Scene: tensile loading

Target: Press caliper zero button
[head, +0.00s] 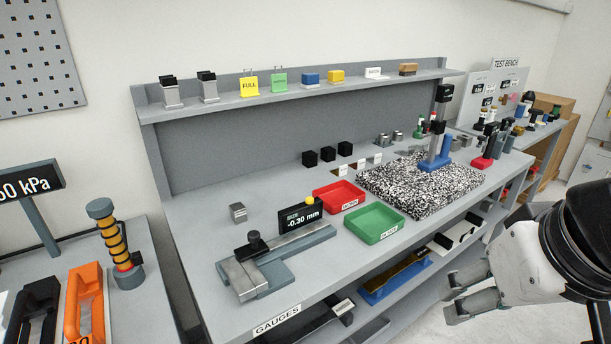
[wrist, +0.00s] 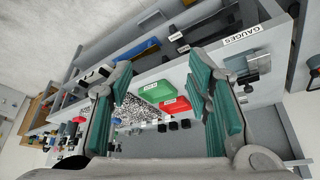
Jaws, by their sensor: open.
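The caliper (head: 268,262) lies on the gauge bench, a grey tool with a black knob. Its black display (head: 300,218) reads -0.30 mm. A small round yellow button (head: 309,200) sits at the display's top edge. My gripper (head: 452,296) is at the lower right, off the bench's front edge and well apart from the caliper. In the wrist view my gripper (wrist: 162,85) is open and empty, with green finger pads. The caliper also shows there (wrist: 238,66), right of the fingers and partly hidden. I cannot make out the button in that view.
A red tray (head: 339,197) and a green tray (head: 374,223) sit right of the display. A small metal block (head: 238,212) stands behind the caliper. A speckled slab (head: 400,190) with a blue stand (head: 437,155) is farther right. An upper shelf (head: 300,88) runs along the back.

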